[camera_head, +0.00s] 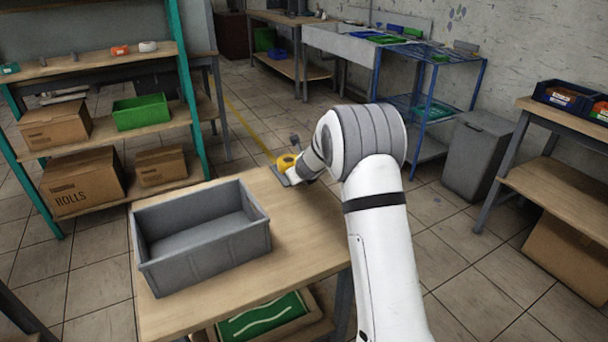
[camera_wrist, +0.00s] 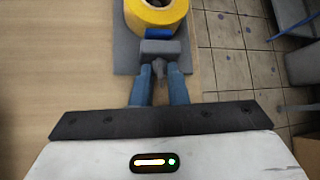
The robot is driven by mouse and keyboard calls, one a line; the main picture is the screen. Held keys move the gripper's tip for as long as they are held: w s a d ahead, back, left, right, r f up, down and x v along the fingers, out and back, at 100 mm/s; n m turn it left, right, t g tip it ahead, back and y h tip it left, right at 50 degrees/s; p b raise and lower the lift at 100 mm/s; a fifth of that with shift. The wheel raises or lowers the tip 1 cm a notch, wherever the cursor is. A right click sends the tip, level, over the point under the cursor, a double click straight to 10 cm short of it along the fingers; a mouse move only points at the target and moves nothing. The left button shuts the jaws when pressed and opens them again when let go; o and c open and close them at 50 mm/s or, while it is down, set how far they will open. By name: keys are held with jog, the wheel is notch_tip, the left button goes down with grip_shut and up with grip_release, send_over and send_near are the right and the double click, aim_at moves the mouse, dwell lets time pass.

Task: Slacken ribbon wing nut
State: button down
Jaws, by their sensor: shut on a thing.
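A yellow ribbon roll (camera_wrist: 157,14) is mounted on a grey base plate (camera_wrist: 125,52) at the top of the wrist view. The roll also shows at the table's far corner in the head view (camera_head: 286,161). A blue piece (camera_wrist: 158,34) and a grey block (camera_wrist: 160,48) sit just in front of it. My gripper (camera_wrist: 160,74) is shut on a small grey part at the block's near side, which appears to be the wing nut (camera_wrist: 159,67). The fingers hide its sides. In the head view my wrist covers most of the fixture.
An empty grey bin (camera_head: 205,246) stands on the wooden table (camera_head: 310,232), left of my arm. A shelf with cardboard boxes (camera_head: 89,180) and a green tray (camera_head: 140,111) is at left. Bare tabletop lies between the bin and the fixture.

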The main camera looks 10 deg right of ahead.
jog(key=shift+a+f+n+t+h+b, duration=0.15)
jog(key=shift+n+t+h+b, duration=0.15)
jog(key=shift+n+h+b, duration=0.15)
jog(key=b, duration=0.1)
jog(key=n+h, duration=0.1)
jog(key=t+h+b, duration=0.1)
jog(key=shift+a+f+n+h+b, duration=0.25)
jog(key=shift+a+b, duration=0.05)
jog(key=shift+b, duration=0.05)
jog(key=shift+h, duration=0.3)
jog(key=shift+r+t, duration=0.2)
jog(key=shift+t, duration=0.1)
jog(key=shift+d, duration=0.1)
dwell(0.4)
jog(key=c, duration=1.7)
grip_release()
jog(key=shift+c, duration=0.2)
jog(key=o, duration=0.3)
jog(key=shift+f, duration=0.15)
jog(key=shift+o, duration=0.2)
